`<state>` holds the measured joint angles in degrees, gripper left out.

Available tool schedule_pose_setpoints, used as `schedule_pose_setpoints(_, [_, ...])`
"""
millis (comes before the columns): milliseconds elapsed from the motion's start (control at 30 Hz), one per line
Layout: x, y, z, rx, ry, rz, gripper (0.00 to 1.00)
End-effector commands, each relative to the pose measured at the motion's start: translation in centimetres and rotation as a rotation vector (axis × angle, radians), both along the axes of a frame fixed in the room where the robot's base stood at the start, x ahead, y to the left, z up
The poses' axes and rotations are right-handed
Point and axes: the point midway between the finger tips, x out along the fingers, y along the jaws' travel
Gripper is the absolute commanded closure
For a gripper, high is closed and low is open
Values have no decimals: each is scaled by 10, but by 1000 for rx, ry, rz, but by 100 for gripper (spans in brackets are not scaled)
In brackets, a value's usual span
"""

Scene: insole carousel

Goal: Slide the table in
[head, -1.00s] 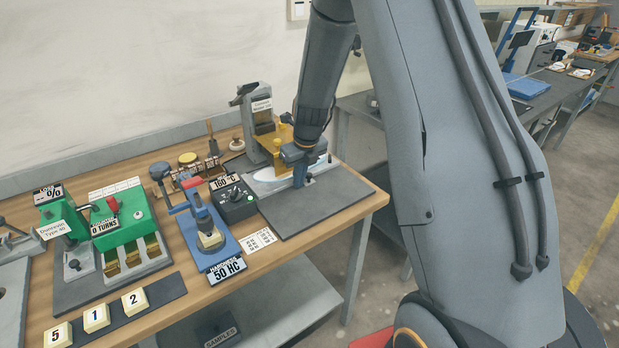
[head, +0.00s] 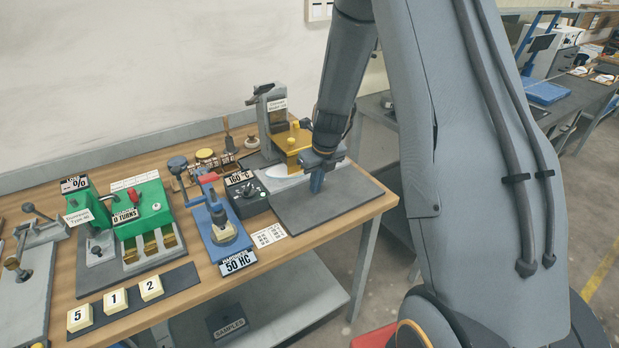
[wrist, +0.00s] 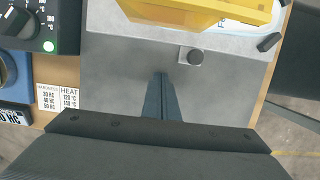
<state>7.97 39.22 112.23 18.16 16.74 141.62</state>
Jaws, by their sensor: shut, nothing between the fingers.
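The pale sliding table (head: 343,160) sits at the press, above a dark grey base plate (head: 335,205). My gripper (head: 316,190) is shut and empty over the base plate, on the near side of the table. In the wrist view, my fingertips (wrist: 161,76) point at the strip, left of the knob and apart from it. The gripper hides the knob in the head view.
A black dial box (head: 248,196) stands just left of the base plate. Further left are a blue hardness tester (head: 220,240) and a green machine (head: 140,205). The press column (head: 268,115) rises behind the table. The bench's right edge lies close by.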

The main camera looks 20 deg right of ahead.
Motion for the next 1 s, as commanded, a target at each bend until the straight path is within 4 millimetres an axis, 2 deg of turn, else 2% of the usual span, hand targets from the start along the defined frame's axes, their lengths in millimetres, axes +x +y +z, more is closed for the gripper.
schedule_pose_setpoints(33, [3,-1,13,-1,-12,-1,100])
schedule_pose_setpoints(500, [-16,2,80,-1,-5,13,100])
schedule_pose_setpoints(700, [-20,0,92,0,-3,9,100])
schedule_pose_setpoints(867, [-22,1,94,-3,-2,24,100])
schedule_pose_setpoints(1000, [-32,6,94,-39,-4,164,100])
